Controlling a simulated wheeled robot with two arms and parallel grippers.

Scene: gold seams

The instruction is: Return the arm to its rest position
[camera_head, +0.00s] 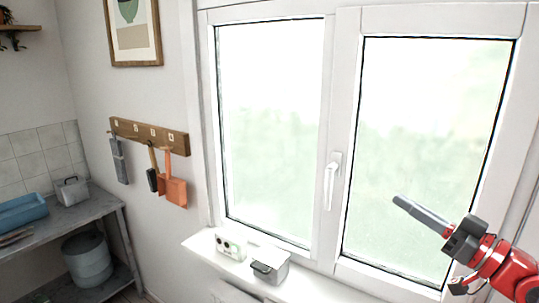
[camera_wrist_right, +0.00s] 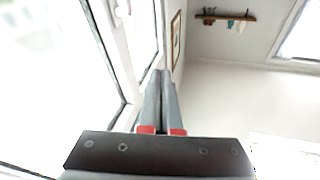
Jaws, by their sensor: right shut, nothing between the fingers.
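My right arm comes in from the lower right in the head view. Its right gripper (camera_head: 399,201) is held in front of the right window pane, to the right of the white window handle (camera_head: 331,182). The gripper's fingers are closed together and hold nothing. In the right wrist view the two grey fingers (camera_wrist_right: 160,76) also meet at their tips, with the window beside them on the left. My left gripper is not in view.
A windowsill (camera_head: 203,247) below holds a small white box with dark round spots (camera_head: 229,245) and a grey container (camera_head: 269,266). A hook rail (camera_head: 150,136) with hanging tools is on the left wall. A grey bench (camera_head: 92,211) with a blue tray (camera_head: 24,211) stands at far left.

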